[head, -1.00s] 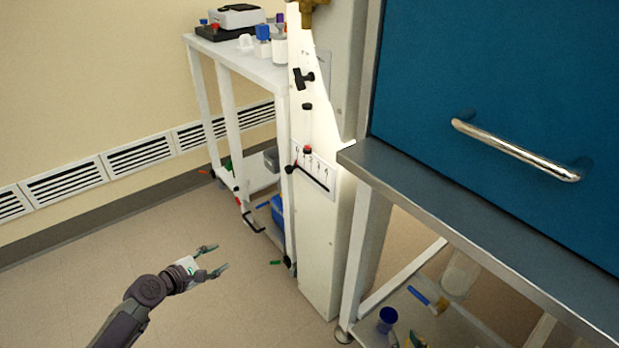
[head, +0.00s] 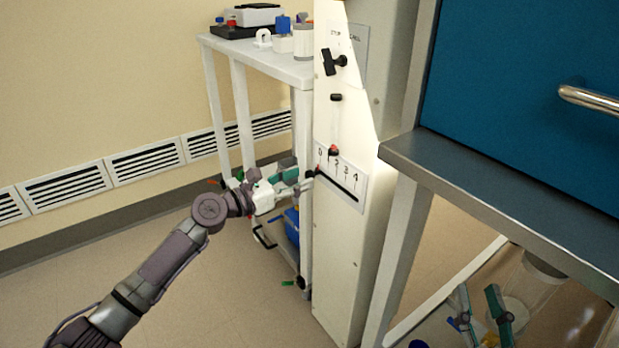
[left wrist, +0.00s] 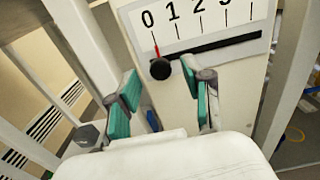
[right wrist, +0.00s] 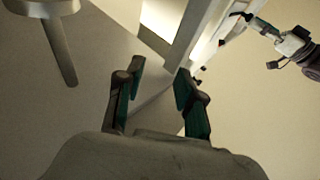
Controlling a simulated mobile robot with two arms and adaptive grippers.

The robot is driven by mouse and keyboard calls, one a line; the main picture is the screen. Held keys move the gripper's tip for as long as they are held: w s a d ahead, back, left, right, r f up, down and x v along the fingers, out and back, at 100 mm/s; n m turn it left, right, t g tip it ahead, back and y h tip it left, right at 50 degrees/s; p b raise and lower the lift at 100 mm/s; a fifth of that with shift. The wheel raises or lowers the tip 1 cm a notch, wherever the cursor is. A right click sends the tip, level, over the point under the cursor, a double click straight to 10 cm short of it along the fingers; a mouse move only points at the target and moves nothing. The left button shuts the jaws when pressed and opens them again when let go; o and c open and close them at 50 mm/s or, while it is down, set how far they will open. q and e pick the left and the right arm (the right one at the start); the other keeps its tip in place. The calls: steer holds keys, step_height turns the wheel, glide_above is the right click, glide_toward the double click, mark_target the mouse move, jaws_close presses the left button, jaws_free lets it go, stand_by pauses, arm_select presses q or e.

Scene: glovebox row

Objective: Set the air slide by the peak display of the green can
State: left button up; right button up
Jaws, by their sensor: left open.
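The air slide is a slot under a printed scale (head: 338,175) on the white column. Its black knob with a red pointer (left wrist: 160,69) sits at the scale's left end, the pointer just right of the 0 mark. My left gripper (head: 302,180) is open at the slide; in the left wrist view its fingers stand apart, with the knob showing beyond and between them. I cannot tell whether they touch it. My right gripper (right wrist: 160,70) is open and empty; it also shows low at the right in the head view (head: 482,318). I see no green can or peak display.
A black T-handle (head: 334,62) and a small red-and-black knob (head: 333,151) are on the column above the scale. A white shelf cart (head: 265,60) stands behind my left gripper. A grey bench ledge (head: 480,185) juts out at right.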

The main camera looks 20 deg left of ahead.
mark_target(307, 176)
arm_select(q)
steer(key=shift+x, duration=1.8)
arm_select(e)
steer(key=shift+s+a+r+t+y, duration=0.1)
steer(key=shift+s+r+t+y, duration=0.15)
steer(key=shift+r+t, duration=0.35)
steer(key=shift+s+r+t+y, duration=0.2)
steer(key=shift+r+t+y, duration=0.1)
steer(key=shift+r, duration=0.55)
arm_select(q)
jaws_close()
